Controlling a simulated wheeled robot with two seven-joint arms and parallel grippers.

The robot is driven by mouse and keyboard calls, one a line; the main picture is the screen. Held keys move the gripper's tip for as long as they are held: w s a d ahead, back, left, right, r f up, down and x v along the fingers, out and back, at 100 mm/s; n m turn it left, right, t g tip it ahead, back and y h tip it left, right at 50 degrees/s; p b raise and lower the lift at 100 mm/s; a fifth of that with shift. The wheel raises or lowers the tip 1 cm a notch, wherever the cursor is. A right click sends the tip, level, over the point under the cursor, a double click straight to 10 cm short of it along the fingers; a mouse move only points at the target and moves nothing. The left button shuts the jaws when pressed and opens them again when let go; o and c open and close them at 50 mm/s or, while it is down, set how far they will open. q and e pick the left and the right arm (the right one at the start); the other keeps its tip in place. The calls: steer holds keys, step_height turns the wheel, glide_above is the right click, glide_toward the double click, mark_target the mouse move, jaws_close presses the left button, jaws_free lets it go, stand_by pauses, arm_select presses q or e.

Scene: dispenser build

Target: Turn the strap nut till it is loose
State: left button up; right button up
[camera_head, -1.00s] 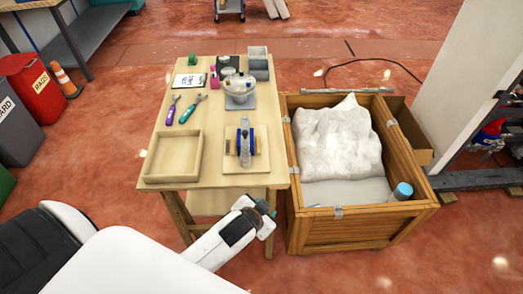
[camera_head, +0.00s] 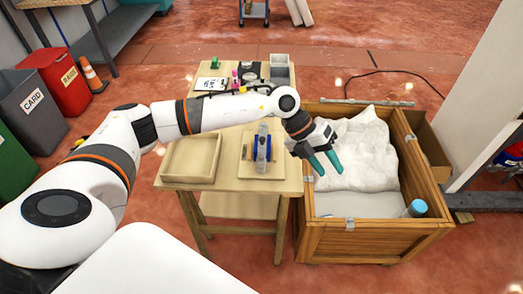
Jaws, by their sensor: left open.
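A small fixture with blue side parts and a clear upright piece (camera_head: 263,147) stands on a pale board (camera_head: 281,171) at the front right of the wooden table. The strap nut is too small to make out. My left arm reaches across the table from the left. My left gripper (camera_head: 325,163), with green fingertips, is open and empty. It points down to the right of the fixture, apart from it, over the near left part of the wooden crate. My right gripper is not in view.
An empty wooden tray (camera_head: 190,158) sits at the table's front left. The open wooden crate (camera_head: 372,243) beside the table holds a white wrapped bundle (camera_head: 365,148) and a blue-capped item (camera_head: 416,208). A clipboard (camera_head: 211,84) and grey bins (camera_head: 279,66) are at the table's back.

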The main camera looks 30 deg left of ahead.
mark_target(261, 155)
arm_select(q)
steer(key=w+a+r+n+y, duration=0.15)
steer(key=a+y, duration=0.65)
steer(key=a, duration=1.2)
steer(key=shift+g, duration=0.4)
step_height(261, 155, down, 11)
steer(key=shift+d+p, duration=0.15)
steer(key=shift+p, duration=1.05)
steer(key=shift+n, duration=0.25)
jaws_close()
steer(key=shift+n+p, duration=0.3)
steer(key=shift+n, duration=1.3)
jaws_free()
step_height(261, 155, up, 12)
steer(key=b, duration=0.2)
